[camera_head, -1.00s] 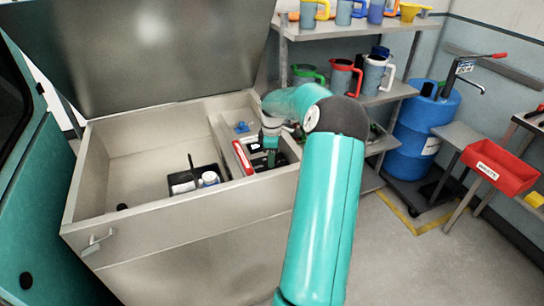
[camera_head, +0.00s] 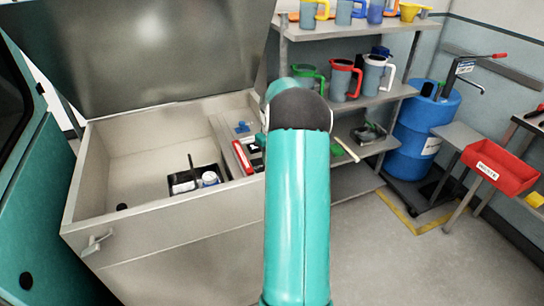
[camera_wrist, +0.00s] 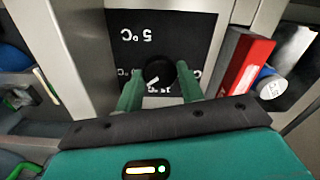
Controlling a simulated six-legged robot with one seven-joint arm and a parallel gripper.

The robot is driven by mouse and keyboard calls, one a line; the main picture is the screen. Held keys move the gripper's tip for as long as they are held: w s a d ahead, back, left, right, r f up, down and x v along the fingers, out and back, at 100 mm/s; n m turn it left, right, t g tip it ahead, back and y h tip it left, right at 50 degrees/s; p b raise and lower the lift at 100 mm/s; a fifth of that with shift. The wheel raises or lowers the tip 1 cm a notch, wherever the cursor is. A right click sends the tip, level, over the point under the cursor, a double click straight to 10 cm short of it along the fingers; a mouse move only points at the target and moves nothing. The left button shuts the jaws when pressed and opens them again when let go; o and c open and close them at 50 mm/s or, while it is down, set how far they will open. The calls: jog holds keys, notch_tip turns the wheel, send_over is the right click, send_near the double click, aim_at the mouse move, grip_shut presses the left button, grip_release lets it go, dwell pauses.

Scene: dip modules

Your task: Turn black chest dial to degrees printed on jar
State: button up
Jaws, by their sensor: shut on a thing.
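The black dial (camera_wrist: 157,75) with a white pointer line sits on a black panel (camera_wrist: 190,30) in the wrist view. My gripper (camera_wrist: 158,84) is shut on the dial, one green finger on each side. "5 °C" reads upside down on the panel; other degree marks are partly covered by the fingers. The pointer slants toward the lower left of the picture. The small white and blue jar (camera_head: 209,178) stands in a black caddy in the chest (camera_head: 145,218). It also shows in the wrist view (camera_wrist: 268,88), its print too small to read. My arm hides the gripper in the head view.
A red object (camera_wrist: 246,68) lies close to the right of the dial panel. The black caddy (camera_head: 183,187) stands inside the chest. The chest lid (camera_head: 165,50) is raised. Shelves with jugs (camera_head: 344,78) and a blue drum (camera_head: 425,130) stand to the right.

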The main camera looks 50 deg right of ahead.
jog(key=shift+m, duration=2)
jog(key=o, duration=1)
notch_tip(320, 180, up, 14)
jog(key=shift+f, duration=0.1)
